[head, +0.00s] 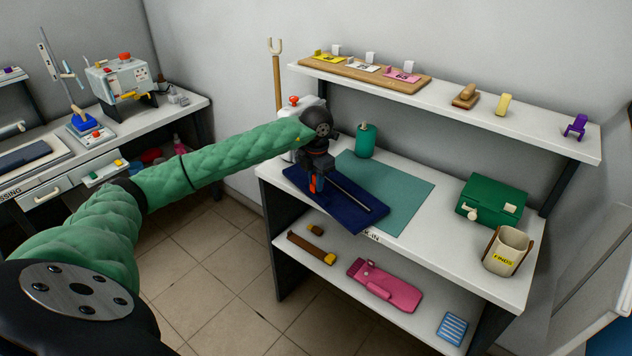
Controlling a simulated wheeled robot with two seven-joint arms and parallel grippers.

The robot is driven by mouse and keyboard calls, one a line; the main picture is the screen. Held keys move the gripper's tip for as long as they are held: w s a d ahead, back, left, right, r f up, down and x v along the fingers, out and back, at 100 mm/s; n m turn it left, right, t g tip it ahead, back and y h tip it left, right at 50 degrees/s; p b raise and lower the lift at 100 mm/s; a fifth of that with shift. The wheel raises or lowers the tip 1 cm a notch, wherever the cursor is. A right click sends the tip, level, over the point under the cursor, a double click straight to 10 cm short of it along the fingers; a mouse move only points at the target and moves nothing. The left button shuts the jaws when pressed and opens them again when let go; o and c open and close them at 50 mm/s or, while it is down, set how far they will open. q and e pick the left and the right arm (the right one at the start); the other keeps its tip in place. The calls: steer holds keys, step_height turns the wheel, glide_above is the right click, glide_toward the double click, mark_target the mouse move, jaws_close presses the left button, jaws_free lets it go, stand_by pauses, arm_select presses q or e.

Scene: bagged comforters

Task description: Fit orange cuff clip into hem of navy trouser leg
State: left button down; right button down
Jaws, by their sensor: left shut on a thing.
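The navy trouser leg (343,212) lies flat on the white table, partly over a teal mat, with a thin grey rod along its upper right part. My left gripper (317,180) points down over the left part of the navy cloth. It is shut on the orange cuff clip (319,185), of which a small orange part shows between the dark fingers. I cannot tell whether the clip touches the hem. My right gripper is not in view.
The teal mat (412,193) has clear room right of the cloth. A green box (492,199) and a beige cup (507,252) stand at the table's right. A teal bottle (365,141) stands behind. An upper shelf (540,127) overhangs the back.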

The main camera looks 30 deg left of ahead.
arm_select(q)
steer(key=shift+f+b, duration=0.55)
steer(key=shift+f, duration=0.2)
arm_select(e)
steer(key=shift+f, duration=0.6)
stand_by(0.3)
arm_select(q)
steer(key=c, duration=0.6)
jaws_free()
steer(key=shift+r, duration=0.15)
steer(key=shift+r+p, duration=0.9)
steer(key=shift+r, duration=2.45)
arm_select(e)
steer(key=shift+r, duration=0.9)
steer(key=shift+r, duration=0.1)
arm_select(q)
step_height(320, 180, up, 8)
steer(key=b, duration=0.3)
steer(key=shift+f, duration=0.1)
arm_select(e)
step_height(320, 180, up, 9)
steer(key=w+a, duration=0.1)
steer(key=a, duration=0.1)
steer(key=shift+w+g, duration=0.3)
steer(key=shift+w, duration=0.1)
